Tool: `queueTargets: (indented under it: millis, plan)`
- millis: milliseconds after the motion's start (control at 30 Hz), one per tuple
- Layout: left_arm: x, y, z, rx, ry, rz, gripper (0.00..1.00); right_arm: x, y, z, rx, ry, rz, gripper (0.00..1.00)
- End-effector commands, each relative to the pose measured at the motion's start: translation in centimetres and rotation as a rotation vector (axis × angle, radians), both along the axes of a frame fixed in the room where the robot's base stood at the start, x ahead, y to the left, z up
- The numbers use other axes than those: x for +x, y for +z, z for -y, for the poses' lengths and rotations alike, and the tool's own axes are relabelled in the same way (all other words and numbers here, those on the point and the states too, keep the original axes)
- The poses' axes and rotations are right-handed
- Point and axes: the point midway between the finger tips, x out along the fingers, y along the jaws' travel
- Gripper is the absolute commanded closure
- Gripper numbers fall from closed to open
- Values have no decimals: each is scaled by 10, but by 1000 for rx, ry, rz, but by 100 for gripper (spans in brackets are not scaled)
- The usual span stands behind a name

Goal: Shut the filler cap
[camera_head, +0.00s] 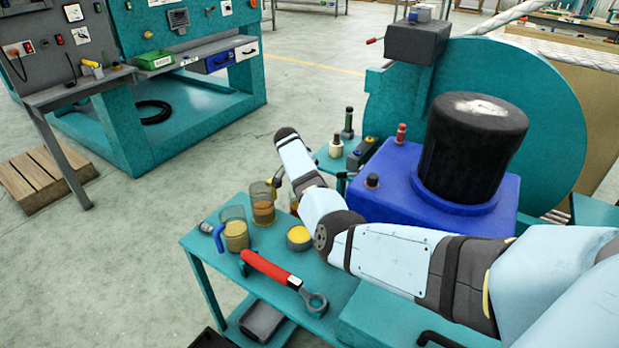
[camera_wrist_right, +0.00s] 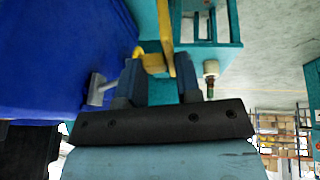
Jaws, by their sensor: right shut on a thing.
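In the right wrist view, the fingers of my right gripper (camera_wrist_right: 158,80) are around a yellow bent piece (camera_wrist_right: 153,62) and shut on it. The piece joins an upright yellow strip beside the blue housing (camera_wrist_right: 60,50). I cannot tell whether this piece is the filler cap, or how far shut the cap is. In the head view, the blue housing (camera_head: 385,190) carries a large black cylinder (camera_head: 472,150). My right arm crosses in front of it, and its gripper cannot be made out there. My left gripper is out of view.
A teal bench (camera_head: 205,243) holds glass jars (camera_head: 236,232), a round tin (camera_head: 299,237) and a red-handled wrench (camera_head: 268,267). A white knob (camera_wrist_right: 210,68) stands near the other. Open floor lies left.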

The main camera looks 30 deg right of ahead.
Motion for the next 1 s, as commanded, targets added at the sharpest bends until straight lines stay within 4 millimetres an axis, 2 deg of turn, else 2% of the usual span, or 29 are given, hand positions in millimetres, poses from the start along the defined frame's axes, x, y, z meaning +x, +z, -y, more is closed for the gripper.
queueTargets:
  millis: [567, 600, 667, 1000]
  plan:
    - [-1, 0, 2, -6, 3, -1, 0, 5, 2, -2, 1, 0, 14, 100]
    - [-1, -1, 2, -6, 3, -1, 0, 5, 2, -2, 1, 0, 14, 65]
    - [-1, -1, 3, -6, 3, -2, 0, 4, 2, -2, 2, 0, 14, 52]
    - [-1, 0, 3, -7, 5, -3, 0, 4, 5, -3, 1, 0, 11, 51]
